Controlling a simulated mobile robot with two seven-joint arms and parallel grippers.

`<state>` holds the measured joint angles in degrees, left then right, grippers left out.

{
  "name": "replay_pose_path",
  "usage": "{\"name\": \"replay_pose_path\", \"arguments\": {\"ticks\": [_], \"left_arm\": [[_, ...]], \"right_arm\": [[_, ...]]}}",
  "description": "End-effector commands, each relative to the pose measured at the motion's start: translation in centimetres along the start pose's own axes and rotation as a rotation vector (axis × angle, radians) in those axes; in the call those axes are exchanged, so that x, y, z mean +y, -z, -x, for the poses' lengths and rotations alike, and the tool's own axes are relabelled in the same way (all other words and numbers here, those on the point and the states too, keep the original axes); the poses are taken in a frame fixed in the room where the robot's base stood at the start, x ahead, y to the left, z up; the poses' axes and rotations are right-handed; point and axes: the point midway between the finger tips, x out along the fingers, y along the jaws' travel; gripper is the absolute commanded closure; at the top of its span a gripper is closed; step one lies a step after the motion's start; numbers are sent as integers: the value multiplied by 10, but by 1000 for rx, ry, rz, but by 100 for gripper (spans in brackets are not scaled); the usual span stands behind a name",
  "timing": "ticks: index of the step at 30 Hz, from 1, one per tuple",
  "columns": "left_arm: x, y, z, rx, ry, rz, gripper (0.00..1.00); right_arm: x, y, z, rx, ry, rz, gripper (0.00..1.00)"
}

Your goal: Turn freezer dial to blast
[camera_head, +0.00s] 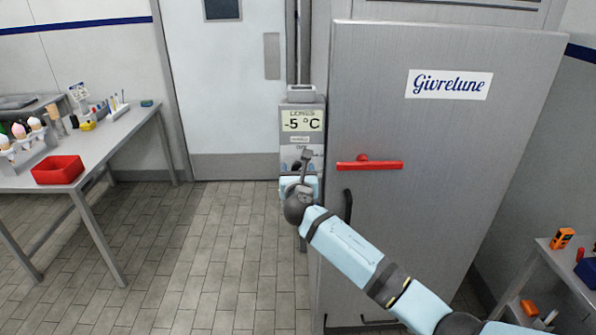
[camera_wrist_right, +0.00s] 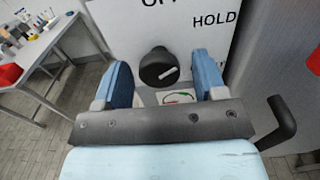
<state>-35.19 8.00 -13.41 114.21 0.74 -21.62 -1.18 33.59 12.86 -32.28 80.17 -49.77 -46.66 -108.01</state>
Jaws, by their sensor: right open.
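The freezer dial (camera_wrist_right: 159,68) is a round black knob with a white pointer line on a white panel in the right wrist view. Its pointer slants up to the right, toward the printed word HOLD. My right gripper (camera_wrist_right: 160,82) is open, with one blue finger on each side of the dial and gaps between. Any blast label is not readable. My left gripper is not in view.
The freezer door (camera_head: 440,190) with a red handle bar (camera_head: 370,165) stands right of the box. A black hooked handle (camera_wrist_right: 280,125) is right of the gripper. A table with a red bin (camera_head: 58,170) is at left. Open tiled floor lies between.

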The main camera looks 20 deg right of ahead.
Motion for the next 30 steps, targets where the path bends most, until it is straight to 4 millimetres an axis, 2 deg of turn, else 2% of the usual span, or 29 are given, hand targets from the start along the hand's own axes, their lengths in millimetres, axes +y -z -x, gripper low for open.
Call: {"name": "replay_pose_path", "arguments": {"ticks": [7,13,23,30], "left_arm": [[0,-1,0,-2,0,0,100],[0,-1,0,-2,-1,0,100],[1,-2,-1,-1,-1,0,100],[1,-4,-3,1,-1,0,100]], "right_arm": [[0,0,0,0,0,0,38],[0,0,0,0,0,0,84],[0,0,0,0,0,-32,84],[1,1,0,0,0,-162,84]]}}
